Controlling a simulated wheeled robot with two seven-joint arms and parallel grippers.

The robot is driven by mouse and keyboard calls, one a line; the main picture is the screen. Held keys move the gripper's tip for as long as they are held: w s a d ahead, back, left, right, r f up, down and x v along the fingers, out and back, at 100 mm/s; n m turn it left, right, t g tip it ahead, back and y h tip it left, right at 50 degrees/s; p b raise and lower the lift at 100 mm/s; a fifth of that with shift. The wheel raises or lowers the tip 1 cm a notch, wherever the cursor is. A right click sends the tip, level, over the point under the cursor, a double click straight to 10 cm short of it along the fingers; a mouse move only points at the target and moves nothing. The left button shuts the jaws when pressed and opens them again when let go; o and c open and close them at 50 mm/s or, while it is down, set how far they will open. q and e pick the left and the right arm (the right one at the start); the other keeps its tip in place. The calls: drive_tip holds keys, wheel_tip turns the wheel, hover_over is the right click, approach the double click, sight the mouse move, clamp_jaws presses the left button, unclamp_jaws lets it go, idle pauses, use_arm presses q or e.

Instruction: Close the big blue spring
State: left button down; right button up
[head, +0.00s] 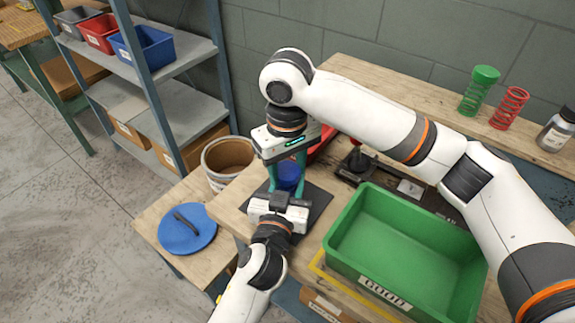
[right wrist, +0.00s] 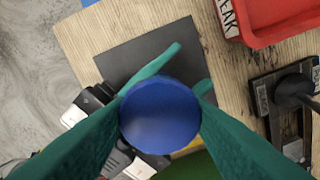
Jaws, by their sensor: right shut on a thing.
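The big blue spring (head: 288,178) stands on a dark square mat (head: 318,200). In the right wrist view its round blue top (right wrist: 160,115) fills the middle, and its coils are hidden beneath. My right gripper (head: 287,172) points down from above, its green fingers shut on the sides of the blue top. My left gripper (right wrist: 190,78) comes in low from the front. Its green fingers reach past both sides of the spring below the top; whether they touch it is hidden.
A green bin (head: 345,215) marked GOOD stands right of the mat, and a red bin (right wrist: 280,20) lies behind. A black stand (head: 355,165) is close by. A blue disc with a dark handle (head: 187,240) lies left. Green (head: 476,100) and red (head: 509,112) springs stand at the back.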

drive_tip(key=m, duration=0.3)
drive_tip(key=shift+m, duration=0.4)
drive_tip(key=o, duration=1.1)
drive_tip(key=shift+o, duration=0.2)
wheel_tip(320, 180, up, 12)
use_arm(q)
drive_tip(key=c, duration=0.8)
unclamp_jaws()
drive_tip(key=shift+c, duration=0.2)
drive_tip(key=shift+s, duration=0.15)
